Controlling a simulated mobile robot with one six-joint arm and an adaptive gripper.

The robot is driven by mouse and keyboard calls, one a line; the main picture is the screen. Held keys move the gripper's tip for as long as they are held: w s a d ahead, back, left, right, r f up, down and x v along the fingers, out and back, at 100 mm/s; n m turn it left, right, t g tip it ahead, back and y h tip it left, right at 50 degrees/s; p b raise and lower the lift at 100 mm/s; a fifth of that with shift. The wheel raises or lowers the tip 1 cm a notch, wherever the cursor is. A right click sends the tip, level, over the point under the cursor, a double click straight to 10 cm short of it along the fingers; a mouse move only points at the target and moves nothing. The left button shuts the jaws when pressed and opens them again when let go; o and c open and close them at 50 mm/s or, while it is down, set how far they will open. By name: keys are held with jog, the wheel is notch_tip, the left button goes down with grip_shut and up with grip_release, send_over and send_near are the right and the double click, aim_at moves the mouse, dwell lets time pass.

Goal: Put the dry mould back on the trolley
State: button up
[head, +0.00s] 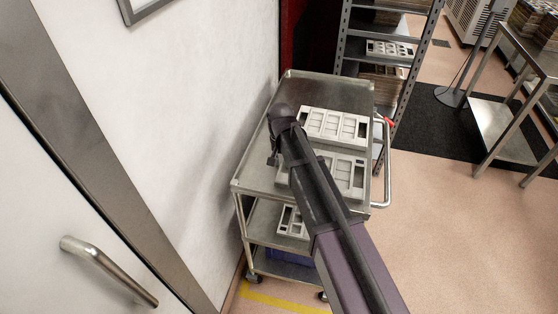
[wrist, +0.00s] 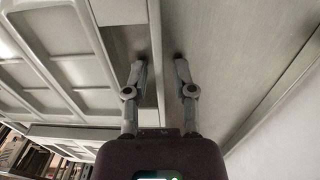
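The steel trolley (head: 252,172) stands against the white wall. Two pale grey moulds with rectangular openings lie on its top: a far mould (head: 333,127) and a near mould (head: 346,172), the near one partly hidden behind my arm. My gripper (head: 273,161) is low at the left side of these moulds, its fingertips hard to make out in the head view. In the wrist view my gripper (wrist: 158,66) is open. Its fingers stand on either side of a mould's pale rim (wrist: 155,35), with gaps visible. I cannot tell which mould is dry.
Another mould (head: 292,222) is on the trolley's lower shelf, above a blue item (head: 290,258). The trolley's push handle (head: 385,170) is at its right. A shelf rack (head: 384,32) with moulds stands behind. A steel table (head: 505,125) is at the right. The floor between is clear.

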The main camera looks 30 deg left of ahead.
jog(key=shift+r, duration=0.15)
dwell(0.3)
notch_tip(320, 180, up, 12)
jog(key=p, duration=1.2)
jog(key=shift+a, duration=0.2)
dwell(0.5)
jog(key=w+d, duration=0.4)
jog(key=d, duration=1.1)
jog(key=s+d+m, duration=0.1)
jog(key=s+d, duration=0.2)
jog(key=d, duration=1.4)
jog(key=s+d+m, duration=0.1)
jog(key=s+d, duration=0.2)
jog(key=d, duration=1.4)
jog(key=shift+s+m, duration=0.3)
jog(key=shift+s, duration=0.05)
